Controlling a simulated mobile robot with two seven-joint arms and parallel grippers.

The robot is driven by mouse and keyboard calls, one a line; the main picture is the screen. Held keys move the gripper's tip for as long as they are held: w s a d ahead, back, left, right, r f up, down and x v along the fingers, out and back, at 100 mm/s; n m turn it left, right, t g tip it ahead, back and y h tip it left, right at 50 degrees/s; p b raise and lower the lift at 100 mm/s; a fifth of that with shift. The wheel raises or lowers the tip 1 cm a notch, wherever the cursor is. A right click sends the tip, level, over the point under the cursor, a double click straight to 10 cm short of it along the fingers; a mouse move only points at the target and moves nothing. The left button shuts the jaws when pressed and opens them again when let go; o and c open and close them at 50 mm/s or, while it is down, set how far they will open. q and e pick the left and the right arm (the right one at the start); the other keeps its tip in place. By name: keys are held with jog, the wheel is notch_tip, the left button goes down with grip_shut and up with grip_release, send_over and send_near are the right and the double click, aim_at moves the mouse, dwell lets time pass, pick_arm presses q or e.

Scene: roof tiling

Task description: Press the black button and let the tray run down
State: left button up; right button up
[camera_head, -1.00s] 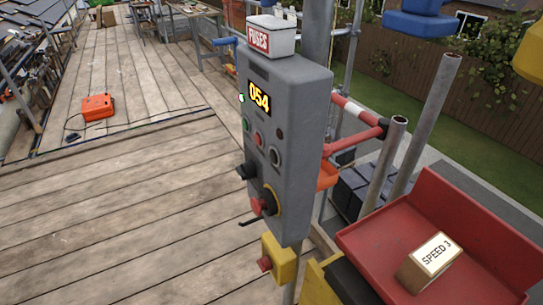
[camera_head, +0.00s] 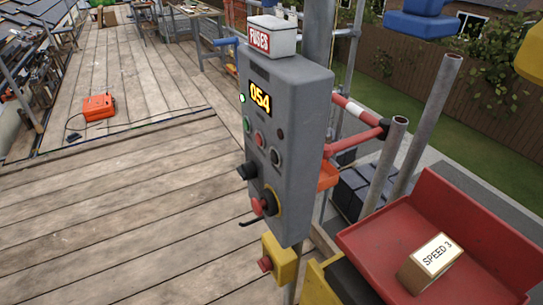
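A grey control box (camera_head: 296,150) stands upright on a pole in the middle of the view. Its display (camera_head: 260,99) reads 054. Below the display are a green button (camera_head: 247,124), a red button (camera_head: 260,139) and a black button (camera_head: 275,157) with a pale ring. A black knob (camera_head: 246,172) and a red knob (camera_head: 259,206) on a yellow ring stick out lower down. A red tray (camera_head: 370,240) is at the lower right; a brass-coloured block (camera_head: 432,262) labelled SPEED 3 lies in it. Neither of my grippers is in view.
A white FUSES box (camera_head: 272,36) sits on top of the control box. A yellow box with a red button (camera_head: 265,264) is below it. Grey poles (camera_head: 385,165) and a red-white rail (camera_head: 350,110) stand behind. The plank deck (camera_head: 120,220) at left is mostly clear.

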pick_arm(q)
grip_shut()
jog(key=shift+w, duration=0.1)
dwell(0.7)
